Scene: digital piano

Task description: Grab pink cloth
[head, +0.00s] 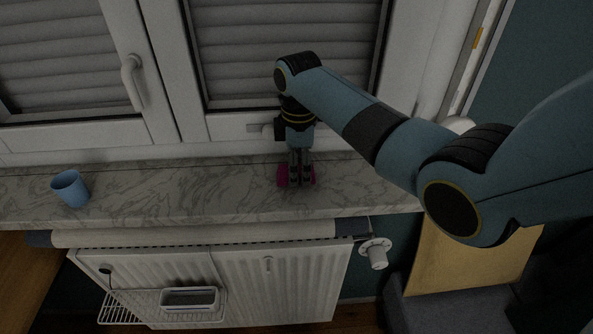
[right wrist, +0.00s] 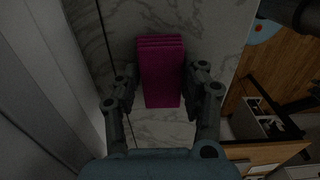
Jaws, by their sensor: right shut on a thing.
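The pink cloth (head: 283,177) is a small folded stack on the marble window sill (head: 220,192). In the right wrist view the cloth (right wrist: 161,72) shows as a magenta folded block between the fingers. My right gripper (head: 301,180) points down at the sill, with its fingers around the cloth. In the right wrist view my right gripper (right wrist: 163,85) is shut on the cloth, one finger on each side. The fingers hide part of the cloth in the head view. I cannot tell whether it is lifted off the sill. My left gripper is not in view.
A blue cup (head: 70,188) stands on the sill at the left. Windows with a handle (head: 132,82) rise behind the sill. A white radiator (head: 270,285) with a rack and tray (head: 190,298) is below. The sill between cup and cloth is clear.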

